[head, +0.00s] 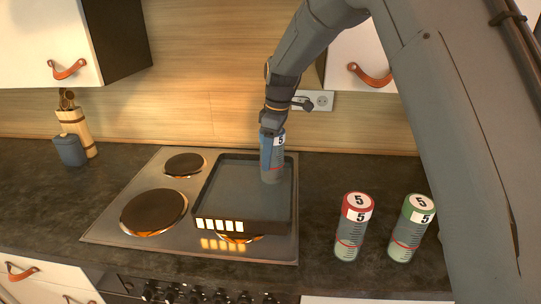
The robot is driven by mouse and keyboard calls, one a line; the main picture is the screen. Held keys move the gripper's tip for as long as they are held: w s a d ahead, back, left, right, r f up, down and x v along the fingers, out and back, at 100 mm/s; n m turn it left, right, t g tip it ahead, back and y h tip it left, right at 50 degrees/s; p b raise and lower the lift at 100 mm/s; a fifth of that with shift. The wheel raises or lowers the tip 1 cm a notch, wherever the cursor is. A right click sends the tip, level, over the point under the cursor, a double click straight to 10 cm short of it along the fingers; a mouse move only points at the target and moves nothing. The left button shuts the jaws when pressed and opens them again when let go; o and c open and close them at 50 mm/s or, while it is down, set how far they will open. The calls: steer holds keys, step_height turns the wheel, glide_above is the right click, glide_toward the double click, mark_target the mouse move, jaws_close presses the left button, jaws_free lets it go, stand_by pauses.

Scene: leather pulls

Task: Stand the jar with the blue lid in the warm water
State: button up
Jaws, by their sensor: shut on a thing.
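The jar with the blue lid (271,166) is upright at the right rear part of a dark square pan (228,197) that holds grey-blue water. The jar has a white label with a 5 and a red line low on its side. My gripper (271,132) is above it, shut on its top from above. The fingers and the arm hide most of the lid. The jar's lower end shows within the pan; I cannot tell whether it touches the pan's bottom.
The pan is on a steel hob (117,219) with round burners to its left. A red-lidded jar (351,228) and a green-lidded jar (408,231) stand on the counter at right. A blue-grey canister (70,150) and a utensil holder (80,130) stand at left.

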steer(key=shift+f, duration=0.45)
steer(key=shift+f, duration=0.1)
steer(key=o, duration=1.6)
steer(key=shift+f, duration=0.1)
steer(key=r, duration=0.2)
steer(key=r+b, duration=0.1)
steer(key=r, duration=0.2)
steer(key=d+r+b, duration=0.1)
steer(key=r, duration=0.1)
steer(key=shift+s+r, duration=0.1)
steer(key=shift+r, duration=0.3)
steer(key=shift+f+b, duration=0.1)
steer(key=shift+b, duration=0.4)
